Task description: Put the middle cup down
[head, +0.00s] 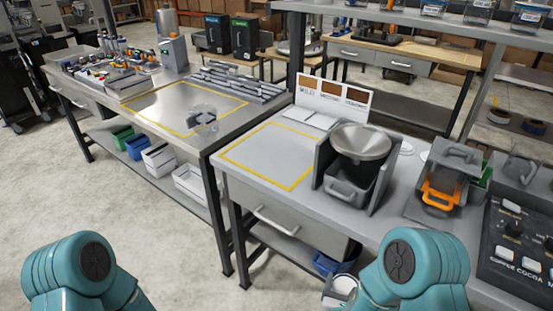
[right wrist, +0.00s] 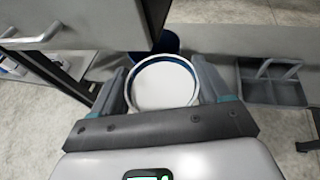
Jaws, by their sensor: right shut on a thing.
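A round white cup with a dark blue rim (right wrist: 165,84) sits between the two fingers of my right gripper (right wrist: 164,90) in the right wrist view. The fingers press on its left and right sides, and I look down into its pale inside. In the head view the cup (head: 343,284) shows low at the bottom, in front of the counter's edge and below its top, partly hidden by my right arm. My left gripper is out of view; only a teal joint of that arm shows at the bottom left.
A yellow-outlined square (head: 268,154) on the near counter is bare. Beside it stand a metal-bowl dispenser (head: 360,141), an orange-handled unit (head: 442,190) and a button panel (head: 518,228). A clear vessel (head: 203,118) stands on the left table. A blue bin (head: 330,262) is below the counter.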

